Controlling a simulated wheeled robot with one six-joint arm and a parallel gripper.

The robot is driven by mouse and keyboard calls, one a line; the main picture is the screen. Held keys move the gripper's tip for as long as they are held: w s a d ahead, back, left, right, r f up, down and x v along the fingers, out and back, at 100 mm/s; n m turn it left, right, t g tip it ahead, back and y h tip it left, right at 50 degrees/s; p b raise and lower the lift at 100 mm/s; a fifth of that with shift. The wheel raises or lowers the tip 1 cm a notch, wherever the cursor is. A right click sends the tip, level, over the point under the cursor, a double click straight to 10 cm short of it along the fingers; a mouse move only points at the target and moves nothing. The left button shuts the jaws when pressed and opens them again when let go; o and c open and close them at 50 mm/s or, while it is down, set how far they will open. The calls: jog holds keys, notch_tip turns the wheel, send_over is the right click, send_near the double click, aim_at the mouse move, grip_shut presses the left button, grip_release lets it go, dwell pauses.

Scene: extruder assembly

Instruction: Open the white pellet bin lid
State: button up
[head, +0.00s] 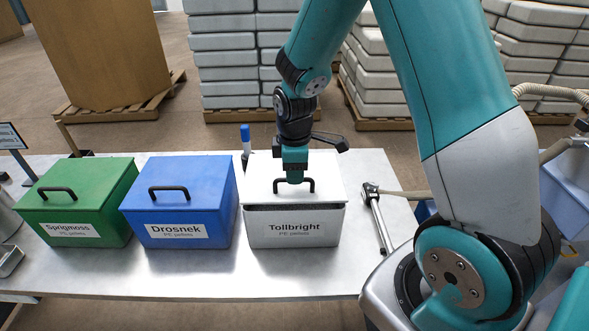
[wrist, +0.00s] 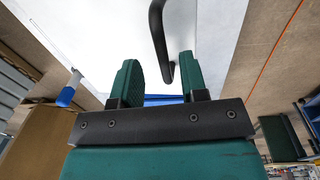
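The white pellet bin (head: 293,231), labelled Tollbright, stands on the table in the head view. Its white lid (head: 322,180) shows a dark gap under the front edge, so it looks slightly raised there. A black bar handle (head: 310,185) is on the lid; it also shows in the wrist view (wrist: 157,30). My gripper (head: 294,178) is at the handle, pointing down. In the wrist view my gripper's fingers (wrist: 158,65) are apart, with the handle's end between or just beyond them. I see no clear contact on both sides. The gripper hides part of the handle in the head view.
A blue bin (head: 190,212) and a green bin (head: 75,208), both lidded, stand left of the white one. The table front (head: 250,280) is clear.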

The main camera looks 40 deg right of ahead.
jog(key=shift+f, duration=0.4)
grip_shut()
jog(key=shift+r, duration=0.1)
jog(key=c, duration=0.7)
grip_release()
jog(key=o, duration=0.7)
notch_tip(320, 180, up, 17)
jog(key=b, duration=0.1)
jog(key=shift+s+a+r, duration=0.2)
jog(key=shift+s+a, duration=0.1)
jog(key=shift+s, duration=0.15)
